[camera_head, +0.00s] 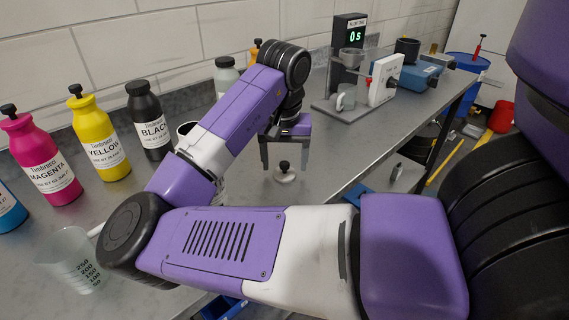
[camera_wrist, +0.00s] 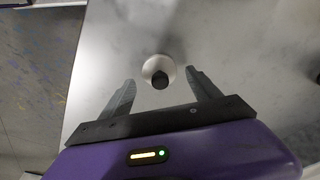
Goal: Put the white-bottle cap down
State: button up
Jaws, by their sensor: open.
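The white-bottle cap (camera_head: 285,173), a pale disc with a black knob on top, rests on the steel table below my gripper (camera_head: 286,166). In the wrist view the cap (camera_wrist: 159,70) lies just ahead of the fingertips, centred between them, with bare table around it. My gripper (camera_wrist: 160,75) is open, with a gap on each side of the cap and no finger touching it. A whitish bottle with a grey top (camera_head: 226,76) stands at the back behind my arm, partly hidden. I cannot tell if it is the cap's own bottle.
Magenta (camera_head: 45,165), yellow (camera_head: 98,140) and black (camera_head: 150,125) bottles stand along the wall at left. A clear measuring beaker (camera_head: 75,262) stands at front left. A machine with a timer display (camera_head: 355,37) stands at the back right. The table right of the cap is clear.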

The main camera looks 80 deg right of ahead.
aim_at(284, 177)
notch_tip(284, 177, up, 11)
jog(key=a+p, duration=0.1)
jog(key=shift+s+a+f+p, duration=0.2)
jog(key=shift+a+p, duration=0.05)
jog(key=shift+p, duration=0.05)
dwell(0.4)
